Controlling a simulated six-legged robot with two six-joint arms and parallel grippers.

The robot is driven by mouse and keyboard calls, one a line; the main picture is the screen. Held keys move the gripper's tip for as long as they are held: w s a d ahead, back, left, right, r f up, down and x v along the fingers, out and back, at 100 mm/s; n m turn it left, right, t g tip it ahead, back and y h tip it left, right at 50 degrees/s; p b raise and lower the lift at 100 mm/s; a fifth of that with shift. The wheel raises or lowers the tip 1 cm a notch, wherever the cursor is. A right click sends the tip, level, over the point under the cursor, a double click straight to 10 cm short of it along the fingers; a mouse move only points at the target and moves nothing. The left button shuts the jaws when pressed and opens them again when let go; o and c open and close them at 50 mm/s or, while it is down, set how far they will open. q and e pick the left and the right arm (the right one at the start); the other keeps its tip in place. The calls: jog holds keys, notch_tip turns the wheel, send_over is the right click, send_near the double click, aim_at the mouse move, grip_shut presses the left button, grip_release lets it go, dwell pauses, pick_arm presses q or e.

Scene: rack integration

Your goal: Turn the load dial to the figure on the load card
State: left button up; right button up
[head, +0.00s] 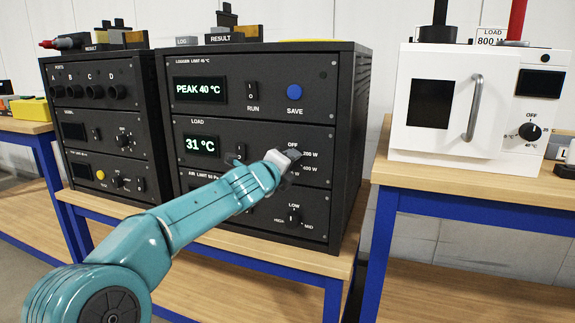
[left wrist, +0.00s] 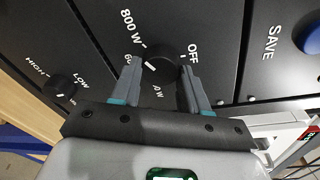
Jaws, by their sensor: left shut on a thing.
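The load card (head: 490,36) stands on top of the white oven in the head view and reads LOAD 800 W. The load dial, a black knob (left wrist: 164,63), is on the LOAD panel (head: 257,142) of the black rack. In the left wrist view OFF, 800 W and partly hidden labels surround it. Its white mark points to the lower left, near the partly hidden label beginning with 6. My left gripper (left wrist: 160,78) is shut on the dial, one finger at each side. In the head view the gripper (head: 288,160) covers the knob. My right gripper is not in view.
The LOAD display (head: 202,145) reads 31 °C. Above it are a PEAK 40 °C display (head: 199,90) and a blue SAVE button (head: 294,92). Another dial (head: 292,217) sits below. A second rack (head: 98,120) stands left, the white oven (head: 398,124) right.

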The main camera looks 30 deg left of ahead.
pick_arm(q)
jog(key=o, duration=1.1)
jog(key=shift+c, duration=0.2)
jog(key=b+v, duration=0.2)
jog(key=v, duration=1.4)
jog(key=shift+s, duration=0.15)
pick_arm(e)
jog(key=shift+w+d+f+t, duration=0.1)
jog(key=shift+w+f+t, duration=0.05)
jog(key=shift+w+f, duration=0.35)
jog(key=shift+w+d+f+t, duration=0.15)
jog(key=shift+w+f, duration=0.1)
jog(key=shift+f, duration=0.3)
pick_arm(q)
jog(key=shift+r, duration=0.1)
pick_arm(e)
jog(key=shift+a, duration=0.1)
